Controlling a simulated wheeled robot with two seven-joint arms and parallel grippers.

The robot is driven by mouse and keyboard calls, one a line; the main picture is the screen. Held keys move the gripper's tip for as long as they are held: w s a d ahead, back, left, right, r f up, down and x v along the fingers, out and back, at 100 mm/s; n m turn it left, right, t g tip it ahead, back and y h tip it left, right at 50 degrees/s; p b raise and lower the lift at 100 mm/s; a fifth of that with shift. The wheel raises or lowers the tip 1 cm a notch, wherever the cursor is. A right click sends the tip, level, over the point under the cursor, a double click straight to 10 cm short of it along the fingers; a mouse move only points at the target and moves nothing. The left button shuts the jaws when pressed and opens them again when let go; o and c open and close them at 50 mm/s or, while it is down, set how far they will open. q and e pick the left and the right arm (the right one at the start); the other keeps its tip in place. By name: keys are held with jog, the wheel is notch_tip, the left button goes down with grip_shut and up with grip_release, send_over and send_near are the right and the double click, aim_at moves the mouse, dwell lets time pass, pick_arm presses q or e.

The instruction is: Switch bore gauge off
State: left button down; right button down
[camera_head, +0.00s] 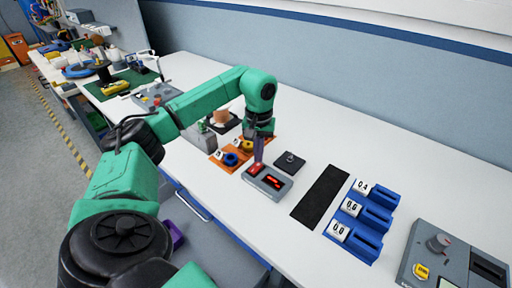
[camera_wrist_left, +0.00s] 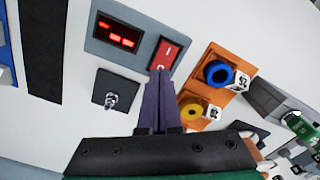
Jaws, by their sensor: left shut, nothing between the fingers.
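The bore gauge (camera_head: 268,190) is a grey box on the white bench in the head view, with a lit red display and a red switch. In the left wrist view its display (camera_wrist_left: 118,35) shows glowing red digits, and the red rocker switch (camera_wrist_left: 166,50) sits to the display's right. My left gripper (camera_head: 258,166) is shut and empty, pointing down at the switch end of the gauge. In the left wrist view its fingertips (camera_wrist_left: 160,74) are at the near edge of the switch; I cannot tell whether they touch it. My right gripper is not in view.
A small dark plate with a metal stud (camera_wrist_left: 110,96) sits beside the gauge. An orange holder (camera_wrist_left: 208,60) has blue and yellow rings. A black mat (camera_head: 320,192), blue numbered bins (camera_head: 362,216) and a grey device (camera_head: 455,258) stand to the right in the head view.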

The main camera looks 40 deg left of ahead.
aim_at(258, 165)
pick_arm(q)
jog(key=shift+f, duration=0.1)
dwell(0.6)
jog(key=shift+f+b, duration=0.7)
jog(key=shift+f, duration=0.25)
jog(key=shift+s+r, duration=0.1)
notch_tip(258, 165, up, 7)
jog(key=p, duration=0.6)
jog(key=shift+p, duration=0.3)
dwell(0.4)
